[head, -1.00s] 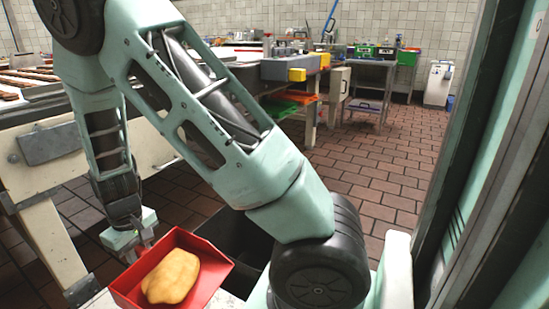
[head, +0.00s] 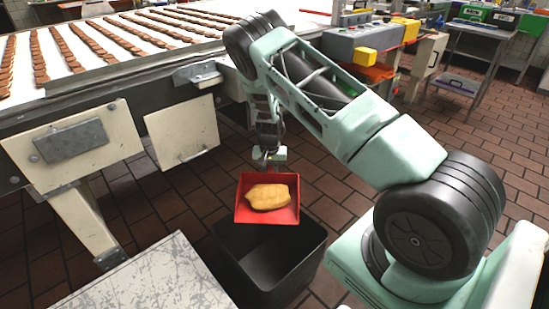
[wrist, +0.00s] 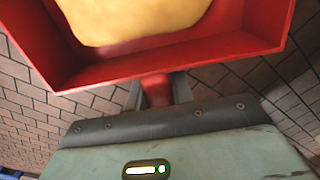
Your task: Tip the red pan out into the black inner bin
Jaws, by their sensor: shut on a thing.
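The red pan (head: 243,213) is held out above the back part of the black bin (head: 262,262) in the head view. A yellow-tan lump (head: 268,196) lies in the pan. My gripper (head: 266,158) is at the pan's far side, shut on its handle. The wrist view shows the red handle (wrist: 157,92) between the two fingers, with the red pan (wrist: 180,55) and the yellow lump (wrist: 130,18) beyond. The bin's visible inside looks dark and empty; its back part is hidden by the pan.
A pale metal surface (head: 150,280) stands left of the bin. A conveyor table (head: 130,62) with rows of brown biscuits is at the back left, with cream panels (head: 182,132) below its edge.

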